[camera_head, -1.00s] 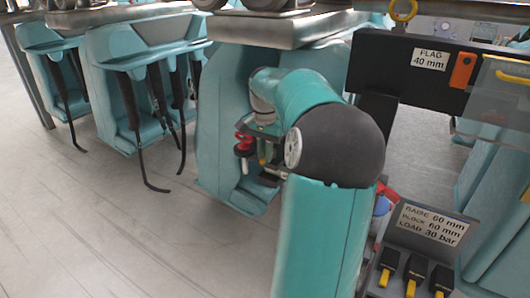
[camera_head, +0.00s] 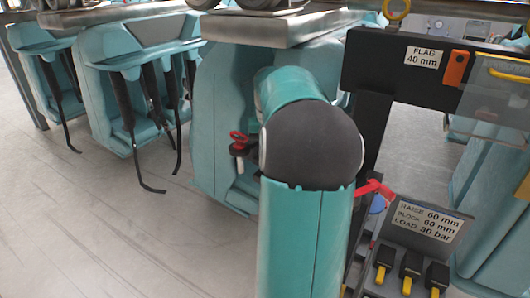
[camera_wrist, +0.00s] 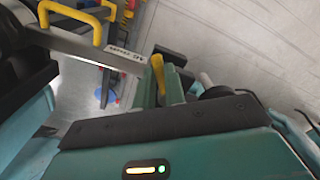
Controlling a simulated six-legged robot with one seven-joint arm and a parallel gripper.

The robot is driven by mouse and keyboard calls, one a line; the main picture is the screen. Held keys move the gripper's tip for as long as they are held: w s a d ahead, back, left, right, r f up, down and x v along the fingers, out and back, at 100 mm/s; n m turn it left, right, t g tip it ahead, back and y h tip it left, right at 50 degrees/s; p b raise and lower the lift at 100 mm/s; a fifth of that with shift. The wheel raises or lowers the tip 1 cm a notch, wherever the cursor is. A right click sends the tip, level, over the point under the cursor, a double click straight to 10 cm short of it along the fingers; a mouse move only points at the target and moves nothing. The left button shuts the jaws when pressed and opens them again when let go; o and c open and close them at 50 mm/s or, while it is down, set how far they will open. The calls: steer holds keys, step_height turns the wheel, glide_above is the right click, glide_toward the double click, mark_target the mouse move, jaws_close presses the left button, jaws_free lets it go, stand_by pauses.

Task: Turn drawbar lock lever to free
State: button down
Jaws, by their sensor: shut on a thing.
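In the wrist view my gripper (camera_wrist: 162,72) is shut, its teal fingers close around a yellow handle (camera_wrist: 180,67). The handle looks like that of the drawbar lock lever, but no lock marking on it is readable. Next to it is a grey metal bar (camera_wrist: 85,47) with a small white label. In the head view my own arm hides the gripper and the handle. A red ring-shaped part (camera_head: 238,137) with dark fittings shows just left of my arm, in front of a teal seat unit (camera_head: 215,120).
Teal seats with black restraint bars (camera_head: 128,100) hang at left. A dark beam labelled FLAG 40 mm (camera_head: 395,75) stands at right. Floor at left is clear.

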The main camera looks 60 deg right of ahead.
steer(key=shift+s+d+n, duration=0.25)
steer(key=shift+d+n, duration=0.15)
steer(key=shift+n, duration=0.75)
steer(key=shift+s+d+n, duration=0.2)
steer(key=shift+d+n, duration=0.15)
steer(key=shift+n, duration=0.85)
steer(key=shift+s+d+n, duration=0.25)
steer(key=shift+d+n, duration=0.15)
steer(key=shift+n, duration=0.75)
steer(key=c, duration=1.5)
jaws_free()
steer(key=shift+d, duration=0.1)
steer(key=shift+o, duration=0.2)
steer(key=shift+r, duration=0.1)
step_height(320, 180, up, 7)
steer(key=shift+r, duration=0.15)
